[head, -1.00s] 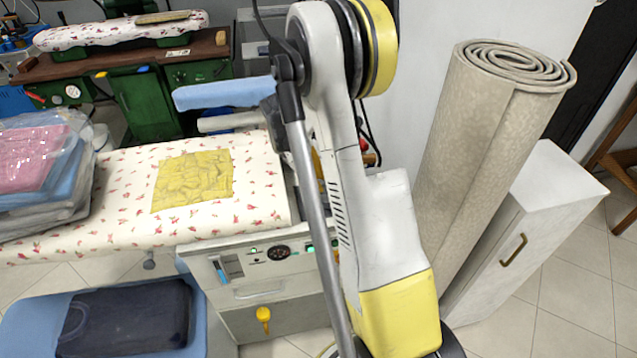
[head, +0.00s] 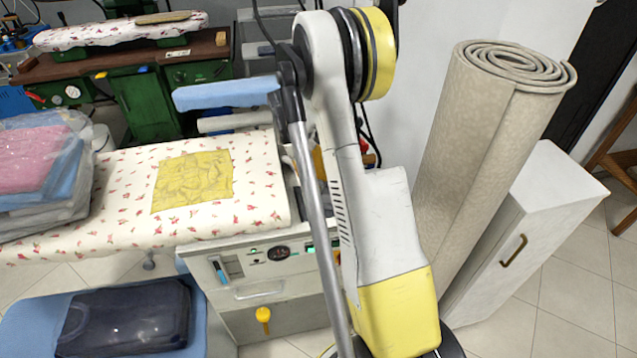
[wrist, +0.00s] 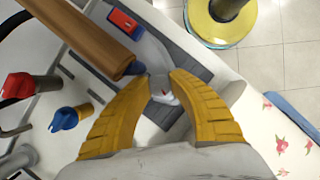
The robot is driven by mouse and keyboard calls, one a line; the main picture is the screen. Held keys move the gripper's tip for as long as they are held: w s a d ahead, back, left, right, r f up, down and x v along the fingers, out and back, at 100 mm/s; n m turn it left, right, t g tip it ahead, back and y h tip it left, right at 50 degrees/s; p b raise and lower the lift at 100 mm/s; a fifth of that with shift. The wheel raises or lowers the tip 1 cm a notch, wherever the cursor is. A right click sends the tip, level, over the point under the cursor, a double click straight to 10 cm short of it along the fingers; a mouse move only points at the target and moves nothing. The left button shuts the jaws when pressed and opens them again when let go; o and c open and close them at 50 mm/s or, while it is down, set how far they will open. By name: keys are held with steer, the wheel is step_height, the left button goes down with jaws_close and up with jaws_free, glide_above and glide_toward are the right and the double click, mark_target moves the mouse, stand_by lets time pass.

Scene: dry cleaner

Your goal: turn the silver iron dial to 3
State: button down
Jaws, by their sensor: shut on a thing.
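In the wrist view, my gripper (wrist: 160,80) has its two yellow ribbed fingers closed around a small grey-silver dial (wrist: 160,87). The dial sits by a silver-grey iron body (wrist: 150,50) with a brown handle (wrist: 80,30) running to the upper left. In the head view my own arm hides the iron, the dial and nearly all of my gripper.
A red knob (wrist: 20,87) and a blue knob (wrist: 65,118) on yellow stand left of my gripper. The flowered ironing board (head: 120,210) carries a yellow cloth (head: 193,180) and bagged clothes (head: 35,165). A rolled carpet (head: 490,150) and a white cabinet (head: 540,230) stand at right.

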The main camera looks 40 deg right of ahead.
steer(key=c, duration=1.2)
jaws_free()
steer(key=shift+o, duration=0.2)
steer(key=v, duration=1.2)
steer(key=shift+a, duration=0.1)
